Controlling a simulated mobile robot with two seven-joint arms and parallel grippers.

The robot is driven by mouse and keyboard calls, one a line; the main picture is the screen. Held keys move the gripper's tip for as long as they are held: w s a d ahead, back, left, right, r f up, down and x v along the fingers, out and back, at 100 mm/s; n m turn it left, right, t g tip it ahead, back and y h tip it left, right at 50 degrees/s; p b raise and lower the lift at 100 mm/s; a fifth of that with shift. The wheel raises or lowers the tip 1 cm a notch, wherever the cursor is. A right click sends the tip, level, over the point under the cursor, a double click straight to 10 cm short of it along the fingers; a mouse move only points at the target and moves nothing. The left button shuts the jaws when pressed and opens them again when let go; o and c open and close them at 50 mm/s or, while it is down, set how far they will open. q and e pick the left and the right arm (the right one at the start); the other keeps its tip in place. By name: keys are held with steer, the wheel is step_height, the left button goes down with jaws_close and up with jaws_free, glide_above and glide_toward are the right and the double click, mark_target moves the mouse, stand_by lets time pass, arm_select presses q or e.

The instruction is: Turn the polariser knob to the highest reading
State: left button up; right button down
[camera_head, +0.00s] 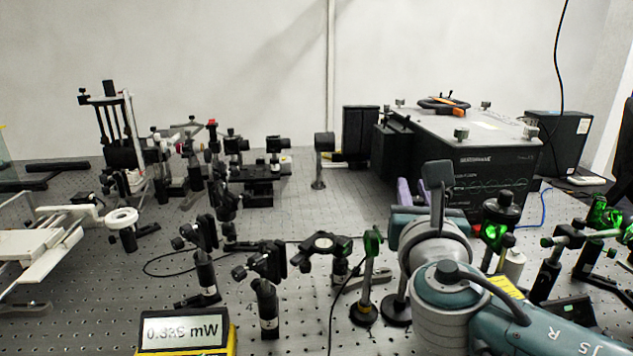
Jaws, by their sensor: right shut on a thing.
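The power meter (185,331) stands at the front left in a yellow case. Its display reads about 0.386 mW, though the middle digits are blurred. My right arm comes in from the lower right. My right gripper (408,196) is mostly hidden behind its own wrist, with purple parts showing at the wrist's far left side. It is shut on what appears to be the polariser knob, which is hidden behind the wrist. A dark post base (397,311) shows below the wrist. My left gripper is out of view.
A green-topped post (371,262) stands close left of my right wrist. Several optic mounts on posts, including one (265,262), fill the middle front. A large black laser box (480,165) is behind. Green-lit optics (600,222) stand at right.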

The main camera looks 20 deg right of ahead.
steer(key=shift+s+d+f+m+g+h+b, duration=0.1)
steer(key=shift+m+g+h+b, duration=0.2)
steer(key=shift+m+g+h, duration=0.25)
steer(key=shift+d+f+m+g+h+b, duration=0.1)
steer(key=shift+m+g+h+b, duration=0.2)
steer(key=shift+h, duration=0.35)
steer(key=shift+s+d+r+m+g+h+b, duration=0.1)
steer(key=shift+s+d+m+g+h+b, duration=0.1)
steer(key=shift+m+g+h+b, duration=0.8)
steer(key=shift+s+d+r+m+g+h+b, duration=0.15)
steer(key=shift+s+m+g+h+b, duration=0.1)
steer(key=shift+m+g+h+b, duration=0.9)
steer(key=shift+s+d+f+m+g+h+b, duration=0.15)
steer(key=shift+m+g+h+b, duration=0.3)
steer(key=shift+m+g+b, duration=0.7)
steer(key=shift+r+n+g, duration=0.1)
steer(key=shift+n+g, duration=0.15)
steer(key=shift+n, duration=0.1)
steer(key=c, duration=0.8)
jaws_free()
steer(key=shift+o, duration=0.2)
